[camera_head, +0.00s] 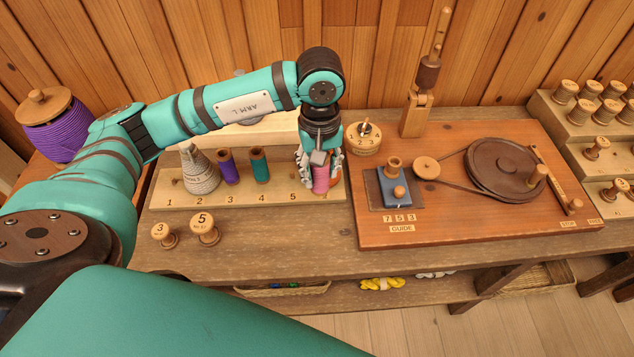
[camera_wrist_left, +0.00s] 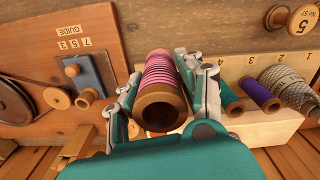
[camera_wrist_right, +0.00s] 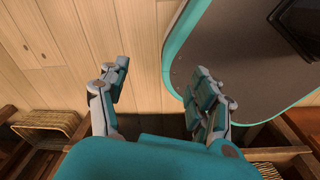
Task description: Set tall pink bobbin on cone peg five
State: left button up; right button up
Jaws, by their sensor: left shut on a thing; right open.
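The pink bobbin (camera_head: 320,178), with a brown end, is in my left gripper (camera_head: 320,165) at the right end of the numbered peg board (camera_head: 210,201). In the left wrist view the pink bobbin (camera_wrist_left: 160,85) sits between the two fingers, which are shut on it, with its open brown end toward the camera. In the head view it is right of the printed 5. Its lower end and any peg beneath are hidden, so I cannot tell whether it touches the board. My right gripper (camera_wrist_right: 155,95) is open and empty above the floor.
A grey cone (camera_head: 200,170), a purple bobbin (camera_head: 228,167) and a teal bobbin (camera_head: 259,165) stand on the board. Two wooden knobs, marked 3 (camera_head: 163,235) and 5 (camera_head: 205,228), stand in front. A winder board (camera_head: 460,225) is close on the right.

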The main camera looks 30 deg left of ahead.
pick_arm(q)
jog(key=w+a+n+p, duration=0.4)
jog(key=w+a+n, duration=0.25)
jog(key=n, duration=0.45)
jog(key=a+f+n, duration=0.1)
jog(key=f+n, duration=0.1)
jog(key=a+f+n, duration=0.2)
jog(key=f+n, duration=0.1)
jog(key=w+a+f+n, duration=0.1)
jog(key=a+f+n, duration=0.1)
jog(key=f, duration=0.1)
jog(key=shift+a, duration=0.25)
jog(key=shift+f+b, duration=0.35)
jog(key=shift+b, duration=0.15)
pick_arm(e)
jog(key=r, duration=0.2)
jog(key=a+r, duration=0.1)
jog(key=r, duration=0.1)
jog(key=shift+w, duration=0.15)
jog(key=shift+r, duration=0.1)
pick_arm(q)
jog(key=shift+f+b, duration=0.9)
jog(key=shift+f, duration=0.05)
pick_arm(e)
jog(key=shift+d+f, duration=0.15)
jog(key=shift+f, duration=0.8)
